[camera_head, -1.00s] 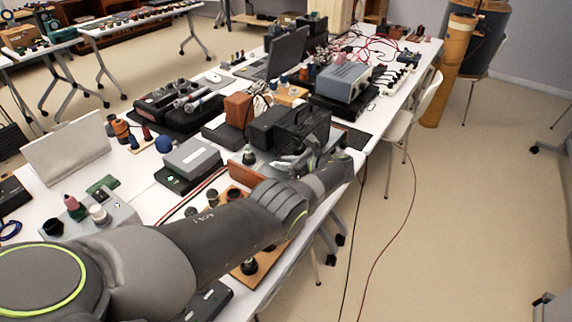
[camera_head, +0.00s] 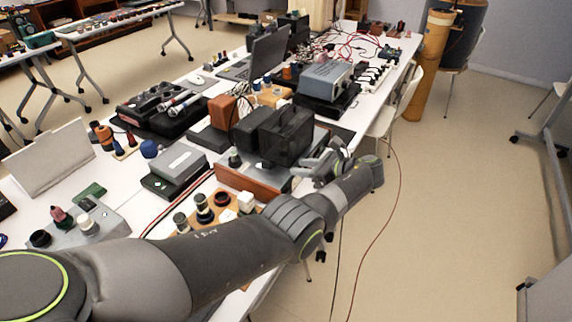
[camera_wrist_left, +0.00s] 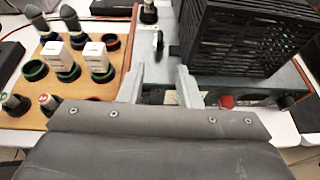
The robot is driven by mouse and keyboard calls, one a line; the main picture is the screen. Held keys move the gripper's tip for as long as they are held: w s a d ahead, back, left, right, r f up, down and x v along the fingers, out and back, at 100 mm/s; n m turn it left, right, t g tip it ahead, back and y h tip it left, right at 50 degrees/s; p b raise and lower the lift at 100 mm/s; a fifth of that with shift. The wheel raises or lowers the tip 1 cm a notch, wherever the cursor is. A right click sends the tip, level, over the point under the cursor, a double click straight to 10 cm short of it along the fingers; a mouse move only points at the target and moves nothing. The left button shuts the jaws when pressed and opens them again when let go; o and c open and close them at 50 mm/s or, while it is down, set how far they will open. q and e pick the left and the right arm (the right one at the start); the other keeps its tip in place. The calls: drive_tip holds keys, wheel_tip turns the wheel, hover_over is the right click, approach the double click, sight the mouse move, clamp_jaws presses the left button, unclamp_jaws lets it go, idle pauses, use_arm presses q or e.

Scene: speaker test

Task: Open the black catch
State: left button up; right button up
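The black catch (camera_wrist_left: 158,44) shows in the left wrist view as a small, dark upright lever on the grey panel (camera_wrist_left: 174,62) of an apparatus. In the head view I cannot make the catch out. My left gripper (camera_wrist_left: 160,76) is open, one finger on each side in the wrist view, with the catch beyond the gap between the tips. Nothing is between the fingers, and they look apart from the catch. In the head view the left gripper (camera_head: 325,160) is at the right side of the apparatus with the black box (camera_head: 287,135). My right gripper is not in view.
A wooden board (camera_wrist_left: 30,103) with several round sockets and white blocks lies left of the fingers in the wrist view. A vented black case (camera_wrist_left: 245,38) rises at the right, above a red knob (camera_wrist_left: 227,101). The table is crowded; open floor (camera_head: 460,220) lies to its right.

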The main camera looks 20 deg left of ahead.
use_arm(q)
drive_tip(key=v, duration=0.5)
drive_tip(key=shift+d+r, duration=0.1)
drive_tip(key=shift+d, duration=0.1)
idle(0.3)
